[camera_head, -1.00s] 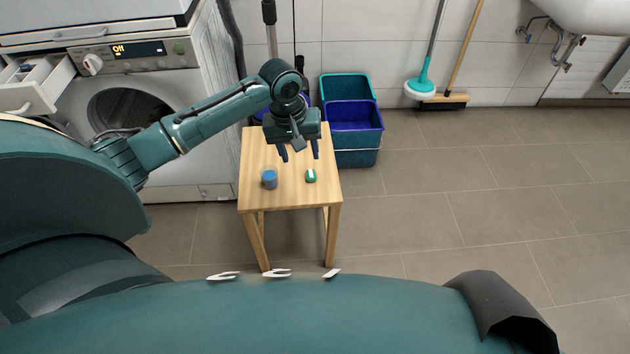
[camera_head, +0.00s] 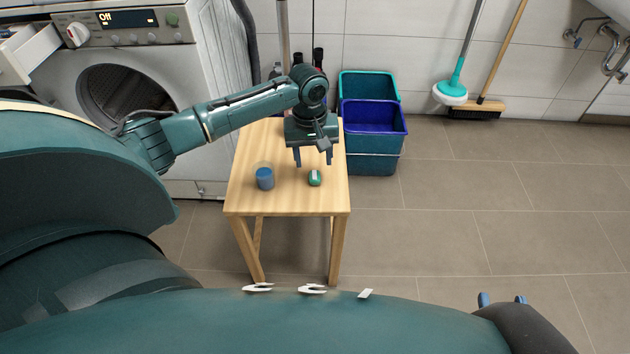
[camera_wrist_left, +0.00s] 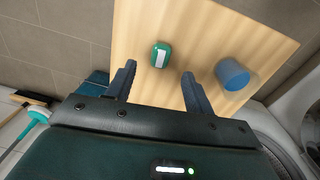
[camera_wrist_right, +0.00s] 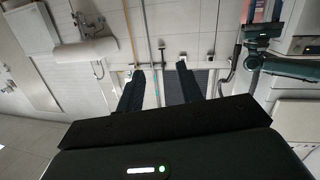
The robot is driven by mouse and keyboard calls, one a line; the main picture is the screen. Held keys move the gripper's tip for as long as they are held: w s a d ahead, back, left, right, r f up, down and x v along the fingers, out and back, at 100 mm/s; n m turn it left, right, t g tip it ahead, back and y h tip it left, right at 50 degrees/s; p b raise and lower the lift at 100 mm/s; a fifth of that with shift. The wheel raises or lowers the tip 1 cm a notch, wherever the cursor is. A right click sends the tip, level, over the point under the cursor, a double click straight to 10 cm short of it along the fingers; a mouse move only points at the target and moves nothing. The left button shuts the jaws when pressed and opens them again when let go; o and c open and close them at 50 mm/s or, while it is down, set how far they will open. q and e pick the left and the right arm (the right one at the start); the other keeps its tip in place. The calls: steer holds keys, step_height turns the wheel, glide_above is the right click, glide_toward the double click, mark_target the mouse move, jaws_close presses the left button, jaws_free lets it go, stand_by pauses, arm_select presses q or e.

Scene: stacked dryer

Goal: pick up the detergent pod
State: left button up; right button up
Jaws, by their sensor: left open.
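The detergent pod is a small green and white piece (camera_head: 315,178) lying on the wooden stool's top, right of a blue cup. In the left wrist view the pod (camera_wrist_left: 161,55) lies beyond and between the fingertips, apart from them. My left gripper (camera_head: 313,160) is open and empty above the stool, just behind the pod; its fingers also show in the left wrist view (camera_wrist_left: 158,72). My right gripper (camera_head: 503,299) shows only as fingertips at the bottom right of the head view. In the right wrist view its fingers (camera_wrist_right: 160,70) are apart with nothing between them.
The blue cup (camera_head: 265,178) stands on the stool (camera_head: 285,203) close left of the pod. Teal and blue bins (camera_head: 374,118) stand behind the stool's right side. A washing machine (camera_head: 120,75) is at the left. The tiled floor at right is clear.

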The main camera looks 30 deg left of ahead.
mark_target(315, 179)
arm_select(q)
steer(key=f+b, duration=0.2)
steer(key=f, duration=0.3)
steer(key=shift+w+a+f+b, duration=0.1)
steer(key=shift+w+b, duration=0.2)
steer(key=shift+b, duration=0.1)
steer(key=shift+f, duration=0.3)
arm_select(e)
steer(key=shift+a+r+n+t+y, duration=0.15)
steer(key=shift+a+n+t+y, duration=0.5)
steer(key=shift+t+y, duration=0.25)
steer(key=shift+d, duration=0.1)
arm_select(q)
steer(key=shift+r, duration=0.1)
steer(key=c, duration=1)
